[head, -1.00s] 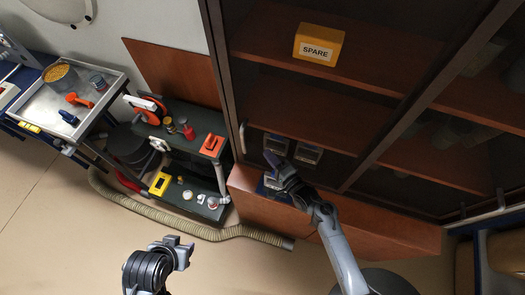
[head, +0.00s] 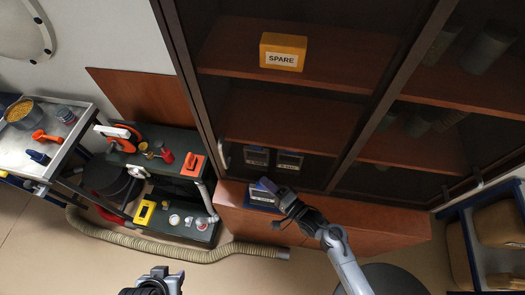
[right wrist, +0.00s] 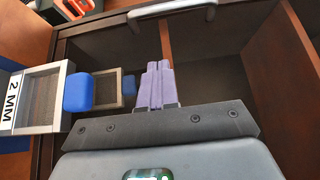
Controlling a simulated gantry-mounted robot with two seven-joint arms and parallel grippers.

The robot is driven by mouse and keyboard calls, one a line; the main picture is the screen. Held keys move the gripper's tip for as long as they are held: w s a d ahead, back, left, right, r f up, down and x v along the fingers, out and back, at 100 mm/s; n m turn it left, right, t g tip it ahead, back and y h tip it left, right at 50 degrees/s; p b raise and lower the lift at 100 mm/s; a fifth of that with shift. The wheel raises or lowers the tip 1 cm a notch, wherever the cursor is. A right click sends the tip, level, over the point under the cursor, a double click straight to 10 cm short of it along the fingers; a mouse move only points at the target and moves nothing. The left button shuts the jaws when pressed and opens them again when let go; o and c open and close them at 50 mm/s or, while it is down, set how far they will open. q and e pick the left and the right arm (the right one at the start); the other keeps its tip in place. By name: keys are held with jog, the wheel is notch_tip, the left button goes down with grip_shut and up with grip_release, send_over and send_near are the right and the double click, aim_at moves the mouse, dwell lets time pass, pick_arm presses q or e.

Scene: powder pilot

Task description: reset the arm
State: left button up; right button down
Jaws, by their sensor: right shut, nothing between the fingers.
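My right gripper (head: 266,184) is in front of the lower part of the brown cabinet (head: 330,215). In the right wrist view its purple fingers (right wrist: 155,85) are together with nothing between them, pointing toward the cabinet interior. A grey-framed box labelled "2 MM" with a blue knob (right wrist: 77,92) is just left of the fingers, apart from them. A second framed box (right wrist: 108,88) with a blue knob is behind it. My left gripper (head: 160,276) is at the bottom edge of the head view, partly cut off; its finger opening cannot be made out.
Framed boxes (head: 289,161) stand inside the cabinet, and another (head: 262,196) sits on the ledge below. A yellow SPARE box (head: 283,52) is on an upper shelf. A dark cart (head: 150,165) and a metal tray (head: 80,110) stand left. A ribbed hose (head: 180,250) crosses the floor.

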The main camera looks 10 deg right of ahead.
jog(key=s+d+r+n+g+h+p, duration=0.1)
jog(key=s+d+r+n+g+h, duration=0.2)
jog(key=s, duration=0.4)
jog(key=s+d+r+n+g+h+p, duration=0.2)
jog(key=s+d+r+n+g+h, duration=0.1)
jog(key=s, duration=0.5)
jog(key=s+d+r+n+g+h+p, duration=0.2)
jog(key=s+d+r+n+g+h, duration=0.1)
jog(key=s+d+r+n+g, duration=0.2)
jog(key=s+d+n, duration=0.1)
jog(key=s, duration=0.1)
jog(key=shift+s+d+r+n+h, duration=0.2)
jog(key=shift+s+r+n+h, duration=0.1)
jog(key=shift+s+n+h, duration=0.1)
